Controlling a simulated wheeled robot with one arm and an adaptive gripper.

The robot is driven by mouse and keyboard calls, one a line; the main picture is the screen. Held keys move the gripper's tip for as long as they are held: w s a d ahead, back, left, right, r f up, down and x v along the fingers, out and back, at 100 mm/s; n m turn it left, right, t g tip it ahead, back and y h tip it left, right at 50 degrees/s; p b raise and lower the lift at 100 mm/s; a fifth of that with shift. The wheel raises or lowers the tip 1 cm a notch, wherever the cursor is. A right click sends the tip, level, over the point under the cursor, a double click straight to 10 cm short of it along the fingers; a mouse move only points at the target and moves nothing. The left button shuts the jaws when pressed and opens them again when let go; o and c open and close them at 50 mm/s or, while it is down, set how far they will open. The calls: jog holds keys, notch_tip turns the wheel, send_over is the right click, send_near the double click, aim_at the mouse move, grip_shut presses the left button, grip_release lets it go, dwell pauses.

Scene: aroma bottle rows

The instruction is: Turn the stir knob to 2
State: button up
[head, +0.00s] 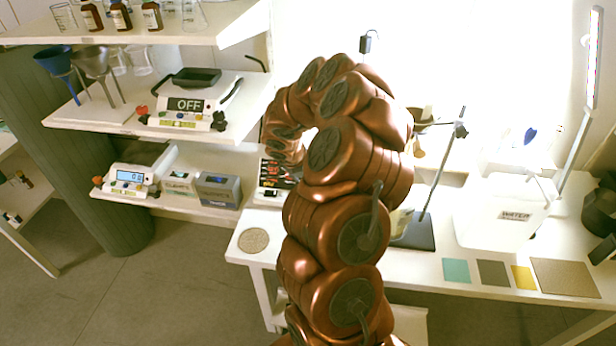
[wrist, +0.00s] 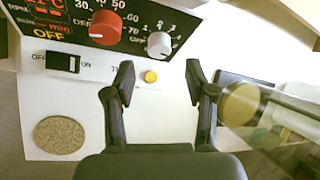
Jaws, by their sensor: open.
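The control panel (wrist: 62,18) of the device shows in the wrist view along the top, with a red knob (wrist: 105,28) on a scale of tens. To its right is a smaller pale grey knob (wrist: 159,44) on a scale of small numbers, which looks like the stir knob. Its pointer setting is too small to read. My gripper (wrist: 160,80) is open and empty, its two fingers apart just below the grey knob in the picture and not visibly touching it. In the head view the device (head: 272,176) is partly hidden behind my arm, which also hides the gripper.
A black ON/OFF switch (wrist: 63,62) and a yellow button (wrist: 150,76) sit on the device front. A round cork mat (wrist: 60,137) lies at the lower left. A white water container (head: 503,214) stands on the right of the bench. Shelves with scales (head: 130,177) are at left.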

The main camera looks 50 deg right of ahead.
jog(key=shift+p+x, duration=0.45)
jog(key=shift+x, duration=1.85)
grip_shut()
